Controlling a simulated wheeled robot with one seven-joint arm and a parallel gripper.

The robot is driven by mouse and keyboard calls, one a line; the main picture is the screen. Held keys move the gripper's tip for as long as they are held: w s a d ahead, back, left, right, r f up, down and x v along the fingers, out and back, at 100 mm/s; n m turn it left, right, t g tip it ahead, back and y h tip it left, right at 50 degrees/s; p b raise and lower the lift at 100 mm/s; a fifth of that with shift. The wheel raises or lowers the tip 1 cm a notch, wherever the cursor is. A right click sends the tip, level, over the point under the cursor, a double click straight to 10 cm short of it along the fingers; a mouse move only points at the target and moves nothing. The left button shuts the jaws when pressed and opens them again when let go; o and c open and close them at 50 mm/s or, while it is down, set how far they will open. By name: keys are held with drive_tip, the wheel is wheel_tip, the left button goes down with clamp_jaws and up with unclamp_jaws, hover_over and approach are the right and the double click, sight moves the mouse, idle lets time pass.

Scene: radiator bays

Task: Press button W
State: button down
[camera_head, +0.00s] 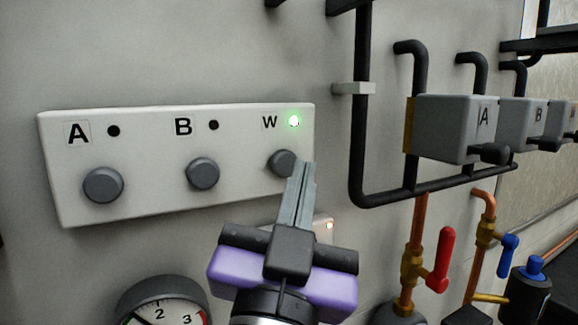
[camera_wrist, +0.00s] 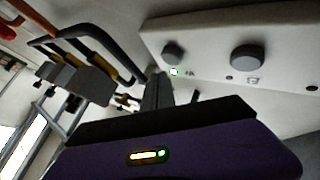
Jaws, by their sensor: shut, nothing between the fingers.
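The white button panel (camera_head: 148,196) is on the wall, with round grey buttons labelled A, B and W from left to right. Button W (camera_head: 281,163) is at the right end, and the lamp (camera_head: 293,121) above it glows green. My gripper (camera_head: 304,168) is shut and empty. Its fingertips overlap the right edge of button W in the head view; I cannot tell whether they touch it. In the wrist view the panel (camera_wrist: 210,40) is upside down, with button W (camera_wrist: 173,53) beside the green lamp, above and right of the fingers (camera_wrist: 157,88).
A pressure gauge (camera_head: 160,306) is on the wall at lower left. On the right are black pipes (camera_head: 358,110), grey boxes (camera_head: 455,127), a red-handled valve (camera_head: 441,250) and a blue-handled valve (camera_head: 509,243).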

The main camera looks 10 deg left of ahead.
drive_tip(key=s+d, duration=0.2)
drive_tip(key=s, duration=0.1)
drive_tip(key=shift+s+d, duration=0.15)
drive_tip(key=shift+s, duration=0.1)
